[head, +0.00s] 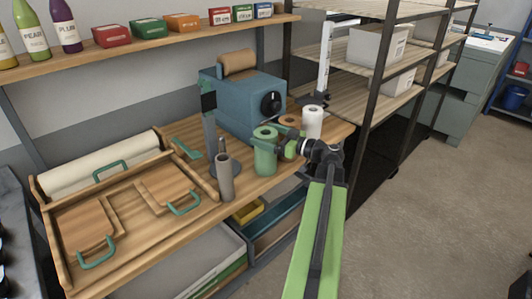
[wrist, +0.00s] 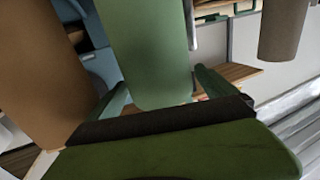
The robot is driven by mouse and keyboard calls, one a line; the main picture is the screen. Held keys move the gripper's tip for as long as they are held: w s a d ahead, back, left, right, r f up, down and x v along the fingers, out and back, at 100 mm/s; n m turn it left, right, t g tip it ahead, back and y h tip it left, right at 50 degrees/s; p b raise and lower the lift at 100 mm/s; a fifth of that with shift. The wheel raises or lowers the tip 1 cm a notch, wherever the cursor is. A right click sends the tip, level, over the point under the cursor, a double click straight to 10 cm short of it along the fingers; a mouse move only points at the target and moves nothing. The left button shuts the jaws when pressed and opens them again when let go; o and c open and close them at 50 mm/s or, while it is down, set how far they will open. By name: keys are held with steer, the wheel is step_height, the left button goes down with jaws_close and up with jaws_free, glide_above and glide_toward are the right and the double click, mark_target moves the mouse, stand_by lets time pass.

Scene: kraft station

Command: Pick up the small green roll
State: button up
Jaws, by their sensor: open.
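The small green roll (head: 265,155) stands upright near the front edge of the wooden bench. My gripper (head: 287,147) is at its right side, at about the height of its upper part. In the wrist view the green roll (wrist: 147,50) fills the middle, and my open fingers (wrist: 162,84) show on its left and right sides. I cannot tell whether either finger touches it. My gripper holds nothing that I can see clear of the bench. The roll's lower part is cut off by my gripper in the wrist view.
A brown roll (head: 290,121) and a white roll (head: 312,121) stand close behind my gripper. A grey-brown roll (head: 226,178) stands left of the green one. A blue machine (head: 245,105) is behind. A wooden tray (head: 62,254) fills the bench's left.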

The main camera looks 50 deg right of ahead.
mark_target(261, 133)
steer(key=x, duration=0.3)
steer(key=shift+w, duration=0.2)
jaws_close()
stand_by(0.3)
steer(key=shift+r, duration=0.15)
